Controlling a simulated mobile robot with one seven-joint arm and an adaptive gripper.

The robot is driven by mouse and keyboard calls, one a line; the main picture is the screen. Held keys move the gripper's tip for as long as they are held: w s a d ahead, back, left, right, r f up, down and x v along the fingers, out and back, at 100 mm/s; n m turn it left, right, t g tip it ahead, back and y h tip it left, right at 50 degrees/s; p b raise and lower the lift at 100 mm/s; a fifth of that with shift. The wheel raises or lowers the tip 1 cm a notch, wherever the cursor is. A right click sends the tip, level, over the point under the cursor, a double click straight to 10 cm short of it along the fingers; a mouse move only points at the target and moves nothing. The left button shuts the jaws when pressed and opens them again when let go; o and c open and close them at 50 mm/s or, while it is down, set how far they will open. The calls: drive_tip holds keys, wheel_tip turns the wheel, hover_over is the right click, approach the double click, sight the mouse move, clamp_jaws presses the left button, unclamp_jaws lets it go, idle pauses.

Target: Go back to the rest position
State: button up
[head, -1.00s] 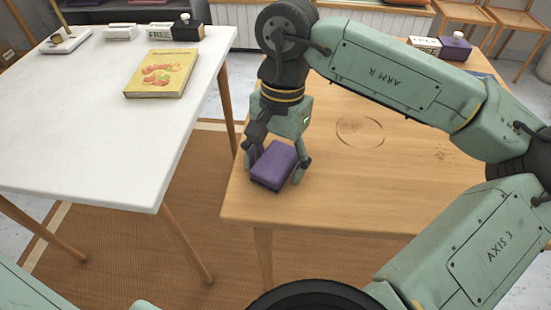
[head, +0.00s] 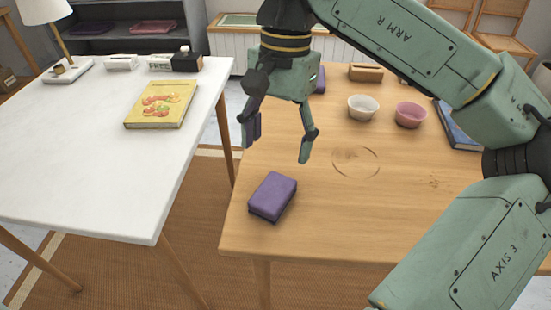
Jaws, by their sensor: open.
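My gripper (head: 279,143) is open and empty, with its fingers spread and pointing down. It hangs above the wooden table (head: 330,215), higher than and a little behind a purple sponge-like block (head: 272,195). The block has a dark underside and lies on the table near its front left corner. The gripper and the block are apart. My arm reaches in from the right side of the head view.
A white bowl (head: 363,106), a pink bowl (head: 410,114), a wooden holder (head: 366,72) and a blue book (head: 457,124) stand at the wooden table's back. A white table (head: 80,160) at left carries a yellow book (head: 160,101) and a dark bottle (head: 186,60).

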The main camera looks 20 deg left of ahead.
drive_tip(key=shift+r, duration=0.45)
